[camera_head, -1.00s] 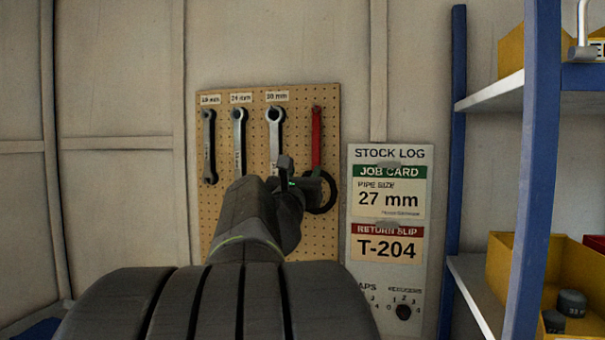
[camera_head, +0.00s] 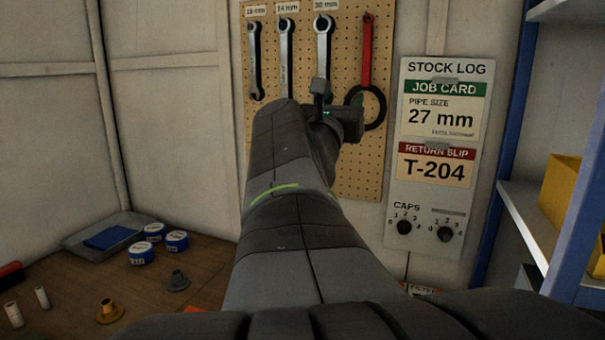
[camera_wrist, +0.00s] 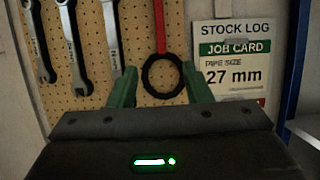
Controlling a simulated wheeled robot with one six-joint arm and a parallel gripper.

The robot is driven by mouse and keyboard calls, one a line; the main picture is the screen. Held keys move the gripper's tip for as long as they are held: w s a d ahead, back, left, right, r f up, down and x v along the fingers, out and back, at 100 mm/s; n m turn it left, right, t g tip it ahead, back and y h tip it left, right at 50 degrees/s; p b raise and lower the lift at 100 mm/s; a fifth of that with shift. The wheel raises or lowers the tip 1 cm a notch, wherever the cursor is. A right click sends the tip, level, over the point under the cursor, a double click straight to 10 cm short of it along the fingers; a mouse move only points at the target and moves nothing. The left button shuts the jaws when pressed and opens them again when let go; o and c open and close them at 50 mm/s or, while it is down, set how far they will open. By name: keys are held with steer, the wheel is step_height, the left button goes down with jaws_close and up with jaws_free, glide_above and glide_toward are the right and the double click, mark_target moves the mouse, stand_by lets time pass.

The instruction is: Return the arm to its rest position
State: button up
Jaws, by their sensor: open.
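My arm reaches up and forward across the head view, with my gripper (camera_head: 322,92) in front of the pegboard; the arm hides most of it there. In the wrist view my gripper (camera_wrist: 160,88) shows two green fingers spread apart with nothing between them. Beyond the fingers, the red-handled tool with a black ring (camera_wrist: 162,72) hangs on the pegboard (camera_wrist: 90,105). The ring appears in the gap between the fingers but is not gripped. It also shows in the head view (camera_head: 368,105).
Wrenches (camera_head: 324,55) hang left of the red tool. The stock log board (camera_head: 399,195) is to the right, then a blue-framed shelf (camera_head: 525,215) with yellow bins. The bench (camera_head: 205,265) at lower left holds several blue-and-white rolls (camera_head: 142,254), fittings and a grey tray (camera_head: 75,244).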

steer(key=p+x, duration=0.5)
steer(key=x, duration=0.8)
steer(key=shift+r, duration=0.3)
steer(key=shift+w+d+f+b, duration=0.1)
steer(key=shift+w+f+b, duration=0.1)
steer(key=shift+b, duration=0.1)
